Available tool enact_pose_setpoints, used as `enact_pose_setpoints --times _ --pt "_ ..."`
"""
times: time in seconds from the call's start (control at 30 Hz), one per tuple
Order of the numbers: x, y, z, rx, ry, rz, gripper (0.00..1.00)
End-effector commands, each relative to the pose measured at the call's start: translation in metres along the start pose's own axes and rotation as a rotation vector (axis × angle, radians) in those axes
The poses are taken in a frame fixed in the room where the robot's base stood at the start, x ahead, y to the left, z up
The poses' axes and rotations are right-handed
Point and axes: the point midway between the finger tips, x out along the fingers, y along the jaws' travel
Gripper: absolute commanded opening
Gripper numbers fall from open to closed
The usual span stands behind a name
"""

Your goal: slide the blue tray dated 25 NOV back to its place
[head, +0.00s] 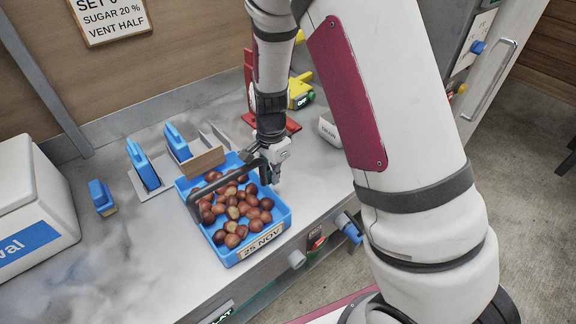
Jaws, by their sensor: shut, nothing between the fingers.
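The blue tray (280,217) sits on the marbled worktop near its front edge, full of brown chestnuts. Its front label (262,241) reads 25 NOV. A dark grey bar, seemingly a handle, crosses above its left and back parts. My gripper (254,170) points down at the tray's back right, close to the bar and the chestnuts. It is shut and empty; whether it touches the bar or tray I cannot tell. My wrist hides part of the back right rim.
A white box (30,210) stands far left. Red and yellow items are behind my arm.

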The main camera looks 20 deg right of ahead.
Motion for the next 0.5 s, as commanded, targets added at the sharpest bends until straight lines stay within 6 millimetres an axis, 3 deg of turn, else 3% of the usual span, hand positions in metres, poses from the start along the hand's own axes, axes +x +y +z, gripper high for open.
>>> enact_pose_setpoints --times 0.03,0.5 --pt "-0.003 0.003 0.017 -0.009 0.0 0.002 0.0" --pt "-0.003 0.003 0.15 -0.008 0.0 0.001 0.0"
